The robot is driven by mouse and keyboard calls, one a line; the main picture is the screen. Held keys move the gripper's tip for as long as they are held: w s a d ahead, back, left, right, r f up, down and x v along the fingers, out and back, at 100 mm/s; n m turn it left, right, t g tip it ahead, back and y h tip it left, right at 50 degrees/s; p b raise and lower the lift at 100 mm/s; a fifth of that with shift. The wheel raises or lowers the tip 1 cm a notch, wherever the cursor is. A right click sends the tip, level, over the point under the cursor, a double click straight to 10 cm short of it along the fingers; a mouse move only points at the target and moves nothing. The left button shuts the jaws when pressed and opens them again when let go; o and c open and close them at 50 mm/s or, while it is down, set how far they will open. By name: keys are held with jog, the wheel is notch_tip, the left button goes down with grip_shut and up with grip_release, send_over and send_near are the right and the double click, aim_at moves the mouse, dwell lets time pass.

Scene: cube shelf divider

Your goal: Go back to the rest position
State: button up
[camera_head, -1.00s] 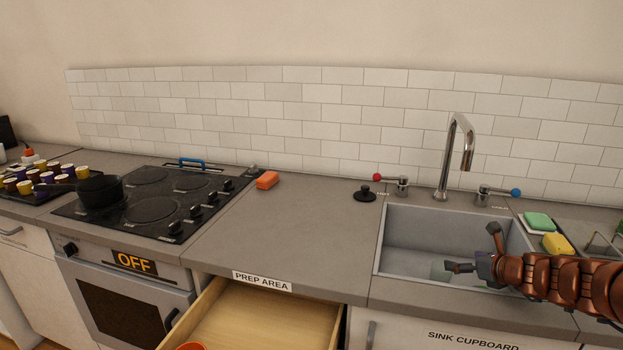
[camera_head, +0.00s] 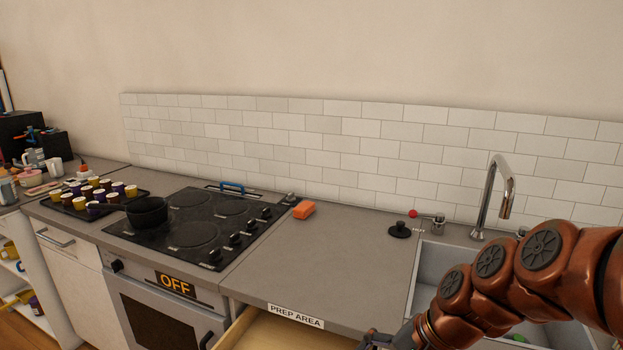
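My copper-coloured arm comes in from the right edge and crosses in front of the sink. My gripper (camera_head: 375,339) is at the bottom edge, right of the prep area label. Only a small grey part of it shows, and the rest is cut off by the frame or hidden by the arm. I cannot see whether its fingers are open or shut, or whether it holds anything.
An open drawer (camera_head: 285,333) juts out below the prep counter (camera_head: 335,255). The sink (camera_head: 440,262) and faucet (camera_head: 489,195) are behind my arm. An orange sponge (camera_head: 304,209), stove (camera_head: 192,238) and dark pan (camera_head: 147,212) stand left. The mid-counter is clear.

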jog(key=s+d+n+g+h+p, duration=0.1)
jog(key=s+d+n+h, duration=0.1)
jog(key=s, duration=0.7)
jog(key=s+d+n+g+h+p, duration=0.2)
jog(key=s+n, duration=0.4)
jog(key=s, duration=0.3)
jog(key=shift+s+d+r+h, duration=0.15)
jog(key=shift+d+r+h, duration=0.3)
jog(key=shift+d+h, duration=0.55)
jog(key=shift+d, duration=0.1)
